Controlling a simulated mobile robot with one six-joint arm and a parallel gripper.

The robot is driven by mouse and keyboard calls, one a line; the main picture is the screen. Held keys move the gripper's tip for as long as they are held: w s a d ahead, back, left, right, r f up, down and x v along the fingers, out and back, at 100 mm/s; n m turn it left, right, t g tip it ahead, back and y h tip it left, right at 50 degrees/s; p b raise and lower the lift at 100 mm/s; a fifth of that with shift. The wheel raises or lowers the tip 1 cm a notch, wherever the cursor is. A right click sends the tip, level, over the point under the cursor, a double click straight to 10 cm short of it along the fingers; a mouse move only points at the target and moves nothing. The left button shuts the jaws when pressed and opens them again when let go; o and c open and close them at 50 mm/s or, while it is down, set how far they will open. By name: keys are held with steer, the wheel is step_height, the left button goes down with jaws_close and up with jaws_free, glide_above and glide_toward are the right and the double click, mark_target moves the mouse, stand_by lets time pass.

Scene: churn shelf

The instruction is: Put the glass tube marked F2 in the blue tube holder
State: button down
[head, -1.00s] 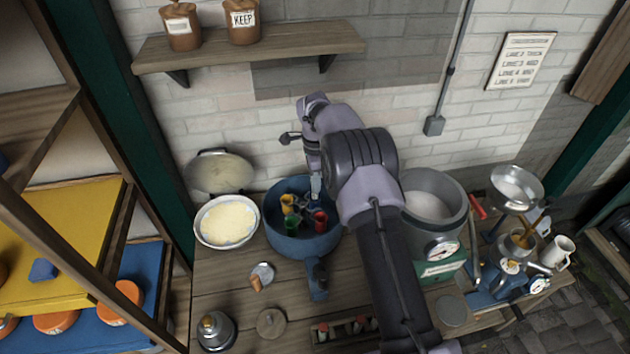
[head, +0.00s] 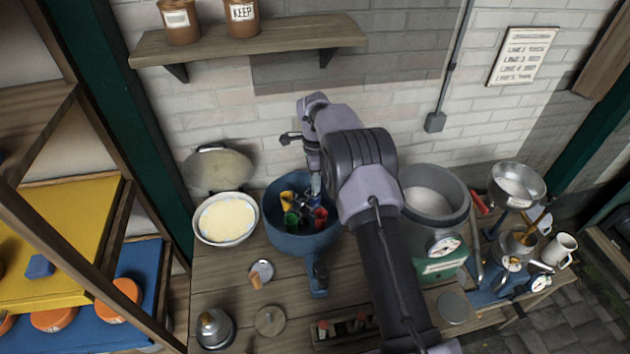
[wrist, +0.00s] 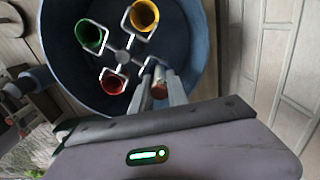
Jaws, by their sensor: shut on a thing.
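My gripper (wrist: 160,88) is shut on a slim tube with a reddish-brown end (wrist: 159,76). Its marking cannot be read. In the head view my gripper (head: 315,186) reaches down into a deep blue round tub (head: 303,243), at its back right side. Inside the tub is a metal hub with arms bearing coloured holders: yellow (wrist: 144,15), green (wrist: 90,35) and red (wrist: 112,82). They also show in the head view, yellow (head: 287,198), green (head: 291,221) and red (head: 320,217). No blue holder shows clearly; my fingers and the tube cover that side of the hub.
A wooden rack (head: 345,330) with several red-topped tubes stands at the front, partly behind my arm. A pale-filled pan (head: 226,219) is left of the tub, a grey pot (head: 435,207) right of it. The brick wall is close behind.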

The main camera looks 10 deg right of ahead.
steer(key=shift+f+b, duration=0.7)
steer(key=shift+f, duration=0.2)
steer(key=c, duration=0.9)
jaws_free()
steer(key=shift+r, duration=0.1)
steer(key=shift+r+p, duration=2.8)
steer(key=shift+r, duration=1.75)
